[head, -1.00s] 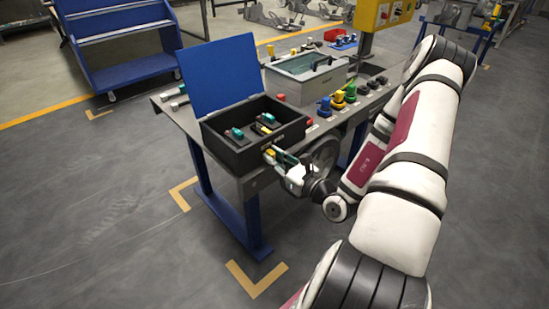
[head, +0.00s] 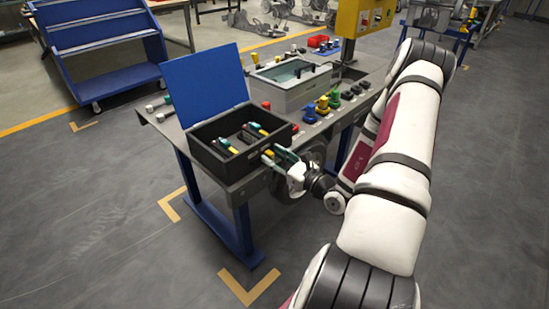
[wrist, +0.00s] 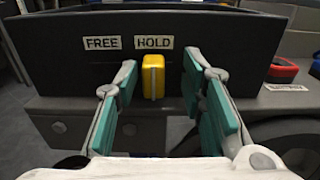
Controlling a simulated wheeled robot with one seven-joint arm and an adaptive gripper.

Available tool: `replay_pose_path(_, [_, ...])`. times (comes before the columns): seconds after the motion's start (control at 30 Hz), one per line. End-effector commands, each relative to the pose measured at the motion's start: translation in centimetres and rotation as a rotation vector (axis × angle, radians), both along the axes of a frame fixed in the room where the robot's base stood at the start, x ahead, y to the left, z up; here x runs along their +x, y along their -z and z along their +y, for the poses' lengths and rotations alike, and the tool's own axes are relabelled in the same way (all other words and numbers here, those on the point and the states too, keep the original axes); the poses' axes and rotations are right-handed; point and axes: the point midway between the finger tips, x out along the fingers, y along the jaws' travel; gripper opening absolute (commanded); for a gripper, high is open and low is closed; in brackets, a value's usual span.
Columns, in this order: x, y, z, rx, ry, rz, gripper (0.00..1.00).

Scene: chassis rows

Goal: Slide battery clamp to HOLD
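The battery clamp's yellow slider tab (wrist: 153,76) sticks out of the front of a black box (wrist: 220,40), directly below the HOLD label (wrist: 153,42). The FREE label (wrist: 103,43) is to its left. My gripper (wrist: 160,112) is open, with teal finger pads to the left and right of the tab. Gaps show on both sides, so neither pad visibly grips it. In the head view my gripper (head: 274,156) is at the front of the box (head: 222,165), whose blue lid (head: 205,85) is raised. Teal-and-yellow pieces (head: 256,129) lie inside.
The box sits at the front corner of a grey table (head: 160,122) with blue legs. A grey bin (head: 290,85), coloured knobs (head: 322,105) and a yellow control box (head: 362,18) are further right. A dark wheel is under the table edge beside my gripper.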

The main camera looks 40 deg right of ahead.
Motion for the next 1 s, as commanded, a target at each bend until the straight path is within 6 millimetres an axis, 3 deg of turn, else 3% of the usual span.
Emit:
replay_pose_path(0.27, [-1.9,0.1,0.0,0.002,0.001,0.003,0.37])
replay_pose_path(0.7, [-10.1,0.0,-0.4,0.001,0.003,0.001,0.37])
replay_pose_path(1.0, [-12.0,0.0,-0.4,0.0,0.001,0.0,0.37])
